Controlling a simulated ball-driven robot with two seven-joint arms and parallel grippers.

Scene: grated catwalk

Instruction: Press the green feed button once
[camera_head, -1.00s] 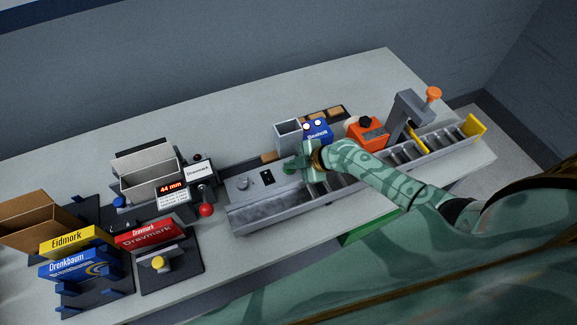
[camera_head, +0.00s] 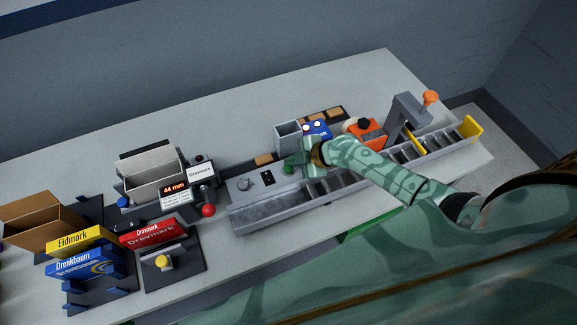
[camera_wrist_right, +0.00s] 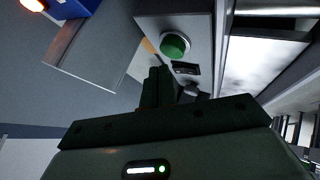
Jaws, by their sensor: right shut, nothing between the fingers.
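My right gripper (camera_head: 292,160) is shut and empty, over the far side of the grey feeder trough (camera_head: 285,214) in the head view. In the right wrist view its closed fingers (camera_wrist_right: 158,86) are just below the button in the picture; I see no clear contact. In the head view the button is hard to tell from the green fingers. My left gripper is not in view.
A grey panel with a knob (camera_head: 243,184) and a black switch (camera_head: 267,177) lies left of the gripper. A blue box (camera_head: 318,132) with lights stands behind it. A red-ball lever (camera_head: 208,210) and a 44 mm display (camera_head: 173,188) are further left.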

